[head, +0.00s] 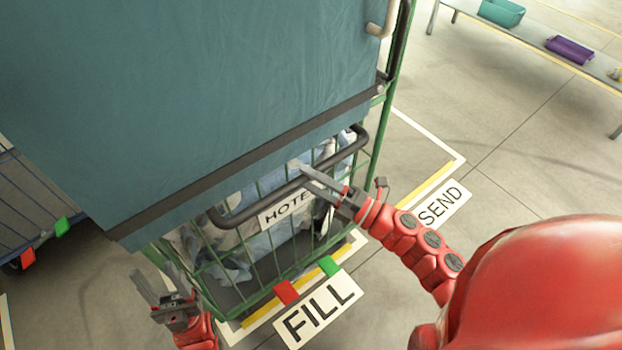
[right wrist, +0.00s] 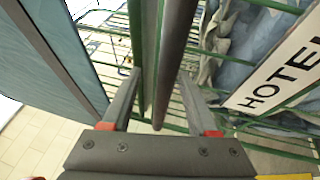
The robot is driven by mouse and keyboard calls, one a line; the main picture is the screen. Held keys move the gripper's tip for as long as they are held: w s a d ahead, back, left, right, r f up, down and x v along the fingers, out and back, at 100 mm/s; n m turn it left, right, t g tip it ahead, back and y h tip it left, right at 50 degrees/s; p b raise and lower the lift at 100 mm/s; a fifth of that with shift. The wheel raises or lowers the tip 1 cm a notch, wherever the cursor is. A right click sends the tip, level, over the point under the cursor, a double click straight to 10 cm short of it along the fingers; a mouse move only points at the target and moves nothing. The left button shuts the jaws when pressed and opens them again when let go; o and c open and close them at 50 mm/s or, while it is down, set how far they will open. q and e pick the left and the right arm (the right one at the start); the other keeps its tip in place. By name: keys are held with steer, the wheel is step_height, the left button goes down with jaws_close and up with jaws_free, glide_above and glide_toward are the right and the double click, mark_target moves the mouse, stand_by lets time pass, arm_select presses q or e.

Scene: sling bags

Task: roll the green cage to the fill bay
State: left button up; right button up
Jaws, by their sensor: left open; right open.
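The green cage (head: 372,165) stands in front of me, with a teal cover (head: 200,80) over its upper part and pale blue and white cloth (head: 235,265) inside. Its dark handle bar (head: 250,209) crosses the front above a HOTEL sign (head: 285,210). My right gripper (head: 308,178) is open at the right part of the bar; in the right wrist view the bar (right wrist: 172,55) runs between its open fingers. My left gripper (head: 148,272) is open and empty, left of the cage's lower front. The FILL sign (head: 318,308) lies on the floor before the cage, beside a yellow and white line (head: 258,318).
Red (head: 286,292) and green (head: 329,265) tabs show at the cage's lower front. A blue cage (head: 35,205) stands at left. A SEND sign (head: 441,204) lies at right. A bench (head: 525,35) with a teal bin and a purple bin stands at the back right.

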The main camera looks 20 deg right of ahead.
steer(key=shift+f, duration=0.2)
steer(key=shift+s+d, duration=0.15)
steer(key=v, duration=1.7)
steer(key=shift+r, duration=0.2)
